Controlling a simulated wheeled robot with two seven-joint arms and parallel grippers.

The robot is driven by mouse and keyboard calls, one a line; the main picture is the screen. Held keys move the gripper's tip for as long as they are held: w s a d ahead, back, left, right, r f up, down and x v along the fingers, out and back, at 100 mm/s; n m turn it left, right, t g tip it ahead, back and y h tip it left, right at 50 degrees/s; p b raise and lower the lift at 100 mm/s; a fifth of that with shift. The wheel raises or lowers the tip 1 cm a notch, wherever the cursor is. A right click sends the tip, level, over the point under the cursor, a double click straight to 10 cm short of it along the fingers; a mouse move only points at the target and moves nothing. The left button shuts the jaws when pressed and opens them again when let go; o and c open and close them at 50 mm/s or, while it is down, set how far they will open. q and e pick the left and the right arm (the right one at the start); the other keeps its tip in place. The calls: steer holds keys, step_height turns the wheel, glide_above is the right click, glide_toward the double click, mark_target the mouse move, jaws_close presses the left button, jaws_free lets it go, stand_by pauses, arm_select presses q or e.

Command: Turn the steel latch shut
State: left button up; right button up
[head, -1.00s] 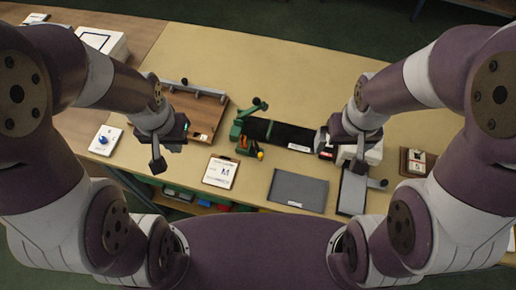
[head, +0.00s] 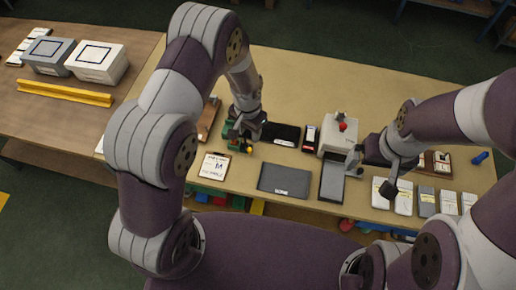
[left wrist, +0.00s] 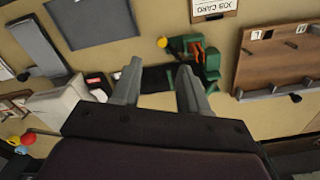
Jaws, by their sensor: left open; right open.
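My left gripper (head: 247,132) is open above the green fixture (head: 236,146), which has a yellow ball; the arm hides part of it. In the left wrist view, the open left fingers (left wrist: 158,82) point toward the black strip (left wrist: 158,78), with the green fixture (left wrist: 204,60) just beyond the right finger. A wooden board (left wrist: 262,62) carries a grey metal bar (left wrist: 275,89) with a dark knob; in the head view the board (head: 208,118) is mostly hidden. I cannot tell which piece is the steel latch. My right gripper (head: 371,174) is open beside the grey tray (head: 332,181).
A white machine (head: 338,133) with a red knob stands right of the black strip. A job card (head: 214,168) and dark grey mat (head: 285,180) lie in front. Several packets line the right front edge. Two boxes and a yellow bar (head: 65,92) are on the left table.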

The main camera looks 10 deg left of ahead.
arm_select(q)
steer(key=p, duration=0.1)
glide_above(249, 150)
steer(key=f, duration=0.4)
steer(key=shift+w+a+f, duration=0.15)
steer(key=shift+a+f, duration=0.05)
steer(key=shift+f, duration=0.2)
steer(key=f, duration=0.1)
steer(key=f+p, duration=0.1)
steer(key=f, duration=0.2)
steer(key=shift+s+d+f, duration=0.2)
steer(key=shift+d+f, duration=0.1)
steer(key=shift+d, duration=0.1)
steer(key=shift+f, duration=0.35)
steer(key=shift+w+a+f, duration=0.15)
steer(key=shift+a+f, duration=0.1)
steer(key=shift+f, duration=0.1)
steer(key=shift+d, duration=0.1)
jaws_close()
arm_select(e)
steer(key=r, duration=0.2)
steer(key=shift+w+a+r, duration=0.15)
steer(key=shift+w+r, duration=0.1)
steer(key=shift+r, duration=0.1)
